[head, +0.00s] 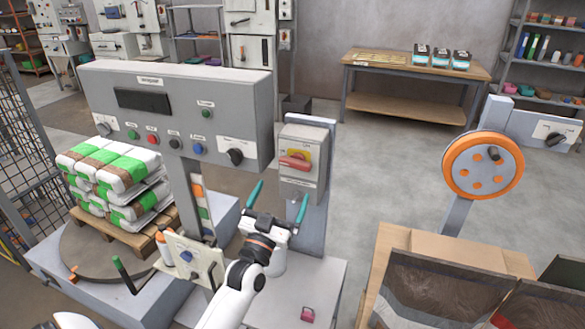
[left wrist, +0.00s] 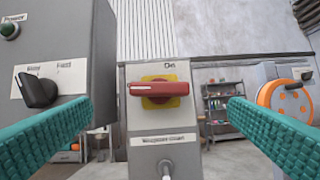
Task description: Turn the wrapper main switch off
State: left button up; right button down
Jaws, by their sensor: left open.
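The wrapper main switch is a grey box (head: 302,165) on a post, with a red handle (head: 295,162) on a yellow plate (head: 303,154). In the left wrist view the red handle (left wrist: 159,89) lies horizontal across the yellow plate (left wrist: 158,76), with "On" lettered above it. My left gripper (head: 278,203) is open in front of and below the switch. Its teal fingers stand apart on either side of the handle in the wrist view, touching nothing that I can see. My right gripper is not in view.
A grey wrapper control panel (head: 185,85) with buttons and a black knob (head: 235,157) stands left of the switch. A pallet of bags (head: 115,180) is on the turntable at left. An orange wheel (head: 483,166) and open cartons (head: 440,285) are at right.

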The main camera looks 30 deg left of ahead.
aim_at(293, 168)
pick_arm(q)
jog(key=p+x, duration=0.1)
jog(key=x, duration=0.6)
jog(key=shift+w+a, duration=0.1)
jog(key=shift+w, duration=0.25)
jog(key=shift+w+a+r, duration=0.1)
jog(key=shift+w+r, duration=0.05)
jog(key=shift+w, duration=0.25)
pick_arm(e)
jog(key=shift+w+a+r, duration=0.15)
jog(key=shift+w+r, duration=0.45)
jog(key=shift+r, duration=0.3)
pick_arm(q)
jog(key=c, duration=1)
jog(key=shift+n+y+p, duration=0.4)
jog(key=shift+n+p, duration=0.1)
jog(key=shift+n, duration=0.2)
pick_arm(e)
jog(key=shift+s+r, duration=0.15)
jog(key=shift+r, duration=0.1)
pick_arm(q)
jog(key=o, duration=1)
